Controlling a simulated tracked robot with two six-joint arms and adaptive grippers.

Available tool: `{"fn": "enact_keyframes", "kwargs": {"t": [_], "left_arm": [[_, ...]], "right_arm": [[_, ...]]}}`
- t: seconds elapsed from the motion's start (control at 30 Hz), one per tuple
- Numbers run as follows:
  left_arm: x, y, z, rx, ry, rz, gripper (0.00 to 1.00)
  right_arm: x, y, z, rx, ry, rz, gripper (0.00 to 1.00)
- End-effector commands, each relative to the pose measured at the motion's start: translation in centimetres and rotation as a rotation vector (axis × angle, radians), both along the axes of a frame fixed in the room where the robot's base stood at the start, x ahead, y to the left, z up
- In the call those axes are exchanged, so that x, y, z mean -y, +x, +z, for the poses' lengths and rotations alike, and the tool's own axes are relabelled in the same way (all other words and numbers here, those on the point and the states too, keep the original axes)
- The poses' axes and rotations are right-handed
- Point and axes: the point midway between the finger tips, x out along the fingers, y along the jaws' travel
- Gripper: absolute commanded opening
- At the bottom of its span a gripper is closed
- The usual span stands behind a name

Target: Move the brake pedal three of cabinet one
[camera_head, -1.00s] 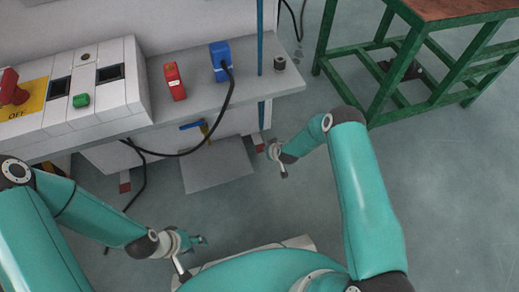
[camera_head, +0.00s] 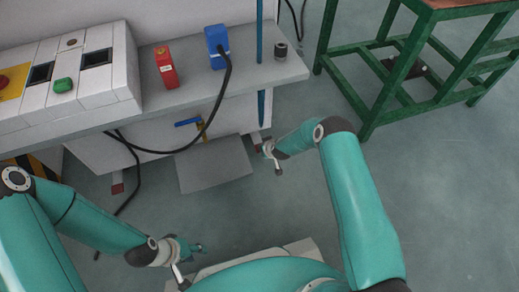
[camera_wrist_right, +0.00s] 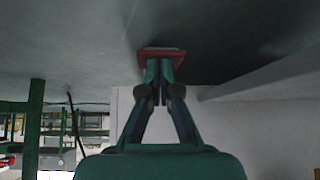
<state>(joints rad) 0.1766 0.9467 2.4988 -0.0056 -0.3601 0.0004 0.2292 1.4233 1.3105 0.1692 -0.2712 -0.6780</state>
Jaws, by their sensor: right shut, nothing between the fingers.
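My right gripper (camera_head: 274,162) hangs low by the right end of the cabinet (camera_head: 105,75). In the right wrist view it (camera_wrist_right: 160,85) is shut and empty. A small red pad (camera_wrist_right: 173,52) lies straight beyond its fingertips; I cannot tell whether they touch. In the head view a red piece (camera_head: 256,143) shows low at the cabinet's right end, close to this gripper, and another (camera_head: 118,188) shows farther left. A flat grey plate (camera_head: 215,165) sits low between them. I cannot tell which is pedal three. My left gripper (camera_head: 192,248) is low at left, too small to judge.
A red box (camera_head: 166,67), a blue box (camera_head: 217,48) with a black cable and a dark cylinder (camera_head: 281,50) stand on the ledge. A blue-handled valve (camera_head: 188,123) sits below. A green-framed table (camera_head: 365,120) stands at right. Open floor (camera_head: 450,190) lies before it.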

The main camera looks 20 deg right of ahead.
Motion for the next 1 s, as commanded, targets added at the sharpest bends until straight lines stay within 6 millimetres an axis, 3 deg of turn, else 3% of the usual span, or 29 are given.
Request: {"fn": "enact_keyframes", "kwargs": {"t": [0.27, 0.7, 1.0], "left_arm": [[0.0, 0.0, -0.1, 0.000, 0.000, 0.000, 0.40], [0.0, 0.0, -4.0, 0.000, 0.000, 0.000, 0.40], [0.0, 0.0, -3.9, 0.000, 0.000, 0.000, 0.40]], "right_arm": [[0.0, 0.0, -0.2, 0.000, 0.000, 0.001, 0.00], [-0.1, 0.0, -4.5, -0.001, 0.000, 0.001, 0.00], [-0.1, 0.0, -4.4, -0.001, 0.000, 0.001, 0.00]]}}
